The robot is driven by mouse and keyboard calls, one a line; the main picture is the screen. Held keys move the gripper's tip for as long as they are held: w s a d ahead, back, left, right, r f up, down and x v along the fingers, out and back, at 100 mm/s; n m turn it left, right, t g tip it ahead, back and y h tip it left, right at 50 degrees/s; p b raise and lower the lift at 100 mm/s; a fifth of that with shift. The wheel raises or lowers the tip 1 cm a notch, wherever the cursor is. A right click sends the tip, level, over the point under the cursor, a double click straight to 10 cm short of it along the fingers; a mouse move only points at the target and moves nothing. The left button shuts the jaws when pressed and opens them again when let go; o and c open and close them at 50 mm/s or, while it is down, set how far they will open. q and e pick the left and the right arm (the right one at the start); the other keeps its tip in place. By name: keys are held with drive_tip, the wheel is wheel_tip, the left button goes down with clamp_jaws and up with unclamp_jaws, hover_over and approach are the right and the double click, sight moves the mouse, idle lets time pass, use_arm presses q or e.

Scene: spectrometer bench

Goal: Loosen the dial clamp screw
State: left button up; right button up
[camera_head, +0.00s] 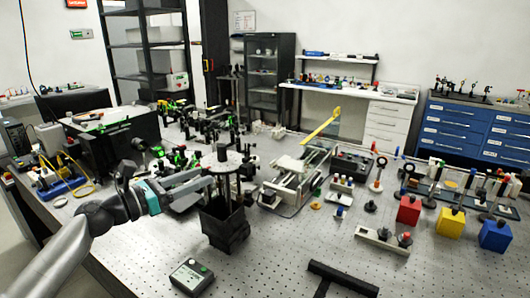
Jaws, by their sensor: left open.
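A round, light-topped dial (220,160) sits on a dark stand (225,225) near the middle of the bench. A small dark knob stands up from the dial's top. My left arm comes in from the left, and its gripper (209,186) is open beside the dial's left side, just below the disc's rim. The clamp screw is too small to make out, and I cannot tell whether the fingers touch anything. My right gripper is not in view.
A small grey control box (192,277) and a black bar (342,279) lie at the front. Red (409,209), yellow (451,222) and blue (495,235) blocks stand at right. A railed instrument (296,180) is right of the dial. Green-marked optics crowd behind. The front centre is mostly clear.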

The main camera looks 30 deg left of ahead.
sight(243, 160)
use_arm(q)
drive_tip(key=x, duration=1.2)
drive_tip(key=shift+w, duration=0.15)
drive_tip(key=shift+x, duration=1.15)
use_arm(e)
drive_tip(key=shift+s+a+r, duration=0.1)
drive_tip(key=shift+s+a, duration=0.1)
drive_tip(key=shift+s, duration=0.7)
use_arm(q)
drive_tip(key=shift+c, duration=0.2)
clamp_jaws()
